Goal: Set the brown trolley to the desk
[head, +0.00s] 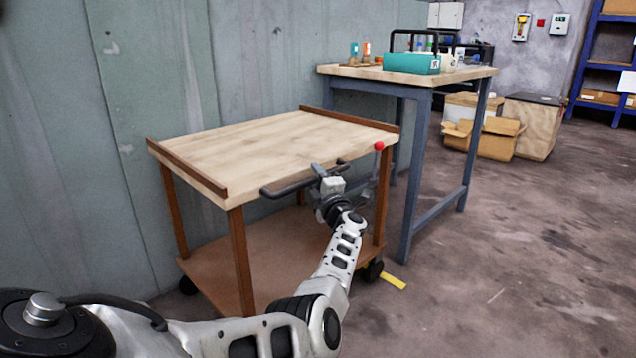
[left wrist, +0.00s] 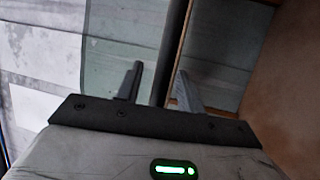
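The brown trolley (head: 262,150) has a pale wooden top, brown rims and legs, a lower shelf and dark wheels. It stands along the wall, its far end close to the desk (head: 335,70); the exact gap is hidden. A dark handle bar (head: 285,190) runs along its near side. My left gripper (head: 325,175) is at this handle. In the left wrist view, the bar (left wrist: 166,70) passes between the two spread fingers, with a visible gap beside it. My right gripper is out of view.
A red-knobbed lever (head: 379,146) stands at the trolley's right corner. A yellow floor mark (head: 392,282) lies by its wheel. A teal tote (head: 412,63) is on the desk. Cardboard boxes (head: 495,140) stand beyond it. The floor at right is clear.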

